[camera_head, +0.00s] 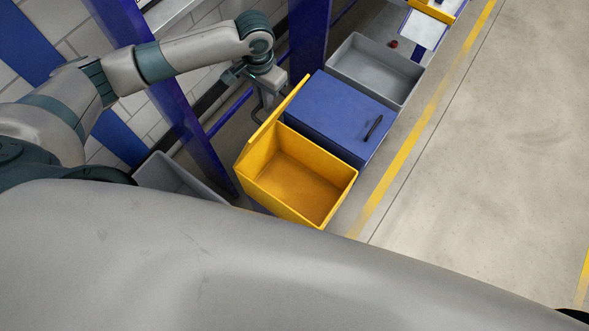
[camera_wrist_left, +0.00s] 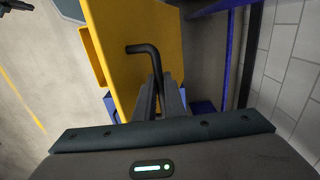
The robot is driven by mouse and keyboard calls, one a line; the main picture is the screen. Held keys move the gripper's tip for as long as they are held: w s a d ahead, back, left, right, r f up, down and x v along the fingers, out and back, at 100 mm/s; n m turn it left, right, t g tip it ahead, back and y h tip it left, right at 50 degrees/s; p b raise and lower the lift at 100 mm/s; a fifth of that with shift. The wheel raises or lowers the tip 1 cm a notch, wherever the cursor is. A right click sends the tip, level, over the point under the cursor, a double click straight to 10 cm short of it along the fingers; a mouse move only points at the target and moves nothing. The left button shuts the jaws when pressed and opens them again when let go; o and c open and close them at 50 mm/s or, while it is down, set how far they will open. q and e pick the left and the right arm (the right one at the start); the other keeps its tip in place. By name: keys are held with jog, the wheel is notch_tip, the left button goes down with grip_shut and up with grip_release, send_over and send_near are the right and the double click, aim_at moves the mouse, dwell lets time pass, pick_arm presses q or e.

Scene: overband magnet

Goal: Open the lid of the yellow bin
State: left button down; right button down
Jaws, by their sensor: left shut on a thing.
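The yellow bin (camera_head: 337,197) stands open in the head view, and its empty inside shows. Its yellow lid (camera_head: 273,117) is swung up and stands steeply along the bin's back-left side. The lid also shows in the left wrist view (camera_wrist_left: 112,50), with a black bent handle (camera_wrist_left: 143,48) on it. My left gripper (camera_head: 262,103) is behind the raised lid. In the left wrist view its fingers (camera_wrist_left: 160,88) are shut on the handle, and they hide part of it. My right gripper is not in view.
A blue lidded bin (camera_head: 330,105) with a dark handle stands right beside the yellow one. A grey open bin (camera_head: 375,72) is beyond it, and another grey bin (camera_head: 178,180) is at left. Blue posts (camera_head: 185,110) rise near my left arm. The floor at right is clear.

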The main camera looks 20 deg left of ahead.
pick_arm(q)
jog(key=shift+w+a, duration=0.1)
jog(key=shift+a, duration=0.05)
jog(key=shift+a+r, duration=0.1)
jog(key=shift+a, duration=0.05)
jog(key=c, duration=1.8)
grip_release()
jog(key=shift+o, duration=0.2)
jog(key=shift+r, duration=0.1)
notch_tip(320, 180, up, 8)
jog(key=shift+f, duration=0.2)
